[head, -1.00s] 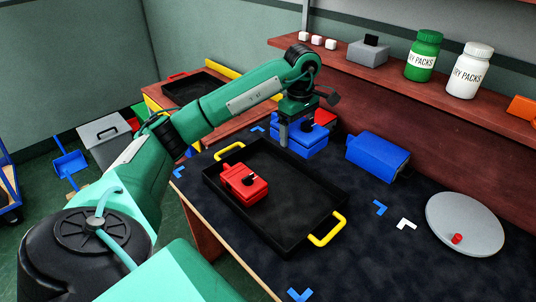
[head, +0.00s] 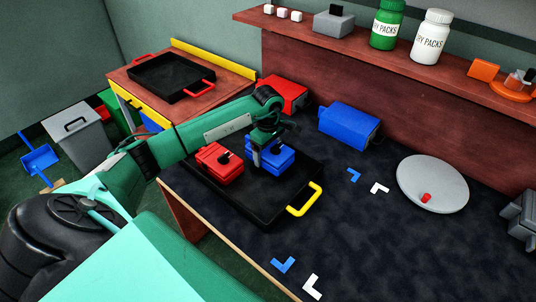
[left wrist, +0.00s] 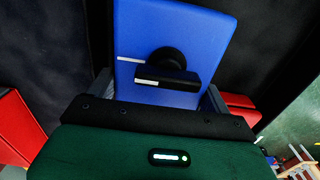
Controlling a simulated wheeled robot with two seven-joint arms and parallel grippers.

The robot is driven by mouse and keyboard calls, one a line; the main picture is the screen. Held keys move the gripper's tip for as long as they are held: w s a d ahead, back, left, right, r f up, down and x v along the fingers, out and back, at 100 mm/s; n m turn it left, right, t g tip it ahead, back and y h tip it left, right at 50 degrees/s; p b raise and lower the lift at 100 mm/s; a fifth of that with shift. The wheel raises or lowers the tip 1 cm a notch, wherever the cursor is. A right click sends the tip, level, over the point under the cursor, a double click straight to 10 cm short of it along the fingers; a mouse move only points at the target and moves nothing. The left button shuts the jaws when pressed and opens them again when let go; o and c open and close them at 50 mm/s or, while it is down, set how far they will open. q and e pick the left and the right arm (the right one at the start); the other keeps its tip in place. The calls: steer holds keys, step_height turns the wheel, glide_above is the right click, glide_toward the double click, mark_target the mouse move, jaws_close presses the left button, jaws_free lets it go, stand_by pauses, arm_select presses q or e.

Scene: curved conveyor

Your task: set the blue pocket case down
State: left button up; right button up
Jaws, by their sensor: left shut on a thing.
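The blue pocket case (head: 286,161) is in my left gripper (head: 262,158), over the black tray (head: 262,205) with yellow handles. In the left wrist view the blue case (left wrist: 178,30), with its dark knob, sits between the two fingers of my left gripper (left wrist: 160,95). The gripper is shut on it. A red pocket case (head: 218,164) lies in the tray just left of the blue one. I cannot tell whether the blue case touches the tray floor. My arm hides the tray's far left part. My right gripper is out of view.
A large blue box (head: 348,124) and a red box (head: 287,90) stand behind the tray. A grey disc (head: 432,182) with a red knob lies at the right. Blue and white corner marks (head: 283,265) lie on the dark mat. The tray's front right part is clear.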

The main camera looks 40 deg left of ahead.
arm_select(q)
steer(key=shift+f, duration=1)
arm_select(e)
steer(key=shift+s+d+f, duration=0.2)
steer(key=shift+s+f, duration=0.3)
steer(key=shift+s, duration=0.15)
arm_select(q)
steer(key=shift+f, duration=0.15)
steer(key=o, duration=1)
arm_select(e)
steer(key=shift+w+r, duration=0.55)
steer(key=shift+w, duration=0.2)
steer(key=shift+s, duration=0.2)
arm_select(q)
step_height(320, 180, up, 2)
steer(key=shift+w+r, duration=0.1)
steer(key=shift+r, duration=0.1)
step_height(320, 180, up, 2)
steer(key=shift+r+b, duration=0.1)
steer(key=shift+b, duration=0.2)
step_height(320, 180, up, 8)
steer(key=shift+f+b, duration=0.1)
steer(key=shift+b, duration=0.2)
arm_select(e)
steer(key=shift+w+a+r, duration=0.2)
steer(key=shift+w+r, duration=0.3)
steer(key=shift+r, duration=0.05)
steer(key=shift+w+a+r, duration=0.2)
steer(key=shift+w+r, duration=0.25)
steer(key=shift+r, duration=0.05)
